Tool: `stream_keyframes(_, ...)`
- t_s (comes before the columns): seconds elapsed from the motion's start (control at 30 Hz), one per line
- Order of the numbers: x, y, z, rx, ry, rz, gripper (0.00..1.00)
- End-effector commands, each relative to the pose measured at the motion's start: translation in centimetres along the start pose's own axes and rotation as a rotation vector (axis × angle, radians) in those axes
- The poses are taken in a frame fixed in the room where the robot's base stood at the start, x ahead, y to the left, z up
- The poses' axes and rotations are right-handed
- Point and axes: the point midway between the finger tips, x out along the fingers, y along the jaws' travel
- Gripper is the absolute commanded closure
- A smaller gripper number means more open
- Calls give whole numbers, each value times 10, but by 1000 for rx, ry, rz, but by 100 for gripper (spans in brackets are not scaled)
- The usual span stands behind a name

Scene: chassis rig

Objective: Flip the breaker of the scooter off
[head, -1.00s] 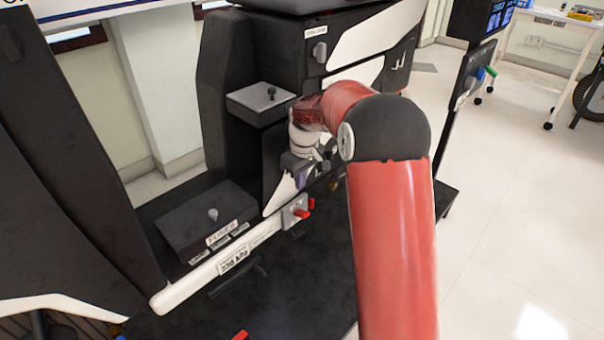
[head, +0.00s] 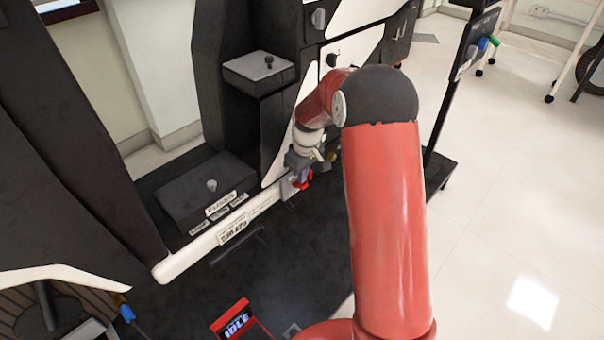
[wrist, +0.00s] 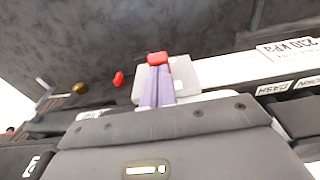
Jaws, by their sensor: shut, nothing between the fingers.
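The scooter's black and white body (head: 262,135) fills the middle of the head view. Its breaker is a pale plate (wrist: 186,72) with a red lever (wrist: 157,58), low on the side beside the white sill; the lever also shows in the head view (head: 304,184). My gripper (wrist: 156,84) is shut and empty, with its purple fingers side by side over the plate. The fingertips are right at the red lever and hide part of it. I cannot tell whether they touch it. In the head view my wrist hides part of the plate.
A second red knob (wrist: 118,79) and a brass knob (wrist: 80,88) lie left of the breaker in the wrist view. A black box (head: 207,188) with a knob stands on the footboard. A red-framed display (head: 240,320) is at the bottom. Open floor (head: 500,220) lies to the right.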

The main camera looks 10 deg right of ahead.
Motion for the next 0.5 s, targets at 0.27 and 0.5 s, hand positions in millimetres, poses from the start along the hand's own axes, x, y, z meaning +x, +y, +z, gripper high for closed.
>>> stream_keyframes(0.27, 4, 1, 5, 2, 56, 1, 100)
stream_keyframes(0.5, 13, 2, 14, 6, 171, 1, 100)
